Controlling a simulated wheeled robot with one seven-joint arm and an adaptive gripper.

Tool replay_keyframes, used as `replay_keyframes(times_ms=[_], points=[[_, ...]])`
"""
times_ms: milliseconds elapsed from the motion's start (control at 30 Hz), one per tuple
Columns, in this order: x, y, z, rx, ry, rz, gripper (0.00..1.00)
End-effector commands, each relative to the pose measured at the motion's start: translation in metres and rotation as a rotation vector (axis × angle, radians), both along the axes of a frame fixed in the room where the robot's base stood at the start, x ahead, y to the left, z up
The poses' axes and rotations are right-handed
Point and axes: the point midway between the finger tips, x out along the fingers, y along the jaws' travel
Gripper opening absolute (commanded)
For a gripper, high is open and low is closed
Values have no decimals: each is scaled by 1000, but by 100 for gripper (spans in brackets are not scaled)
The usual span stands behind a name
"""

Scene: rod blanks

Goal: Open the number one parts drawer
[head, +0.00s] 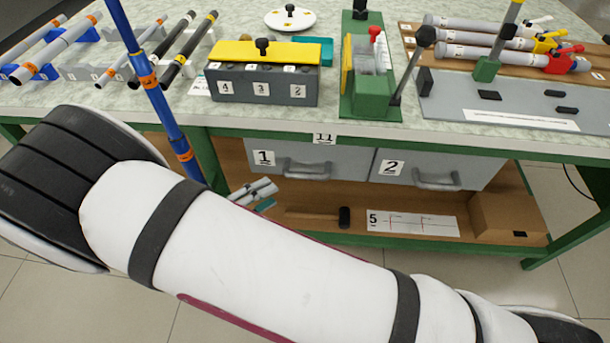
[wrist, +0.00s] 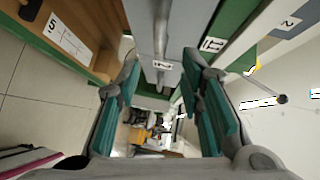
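The number one drawer (head: 345,160) is a grey front under the bench top, with a "1" label and a grey bar handle (head: 305,173). It looks shut. In the wrist view a grey drawer front (wrist: 193,20) and its bar handle (wrist: 160,35) run down from the top edge; by its place this seems to be the number one drawer. My gripper (wrist: 162,62) is open, with teal finger pads apart and nothing held. The handle appears between the two fingers in the picture; contact and depth cannot be told.
Drawer two (head: 435,170) is beside drawer one, also shut-looking. A lower shelf holds a hammer (head: 345,216), a card marked 5 (head: 412,223) and a cardboard box (head: 505,217). The green bench rail (wrist: 232,35) passes right of the fingers. My arm crosses the head view's foreground.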

Motion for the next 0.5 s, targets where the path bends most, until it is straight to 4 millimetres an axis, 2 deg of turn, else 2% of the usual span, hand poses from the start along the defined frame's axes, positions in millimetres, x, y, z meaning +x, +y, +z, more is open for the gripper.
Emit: replay_keyframes(times_ms=[300,500], points=[[42,-47,-10,1,0,-4,35],[64,-71,-14,2,-1,-2,35]])
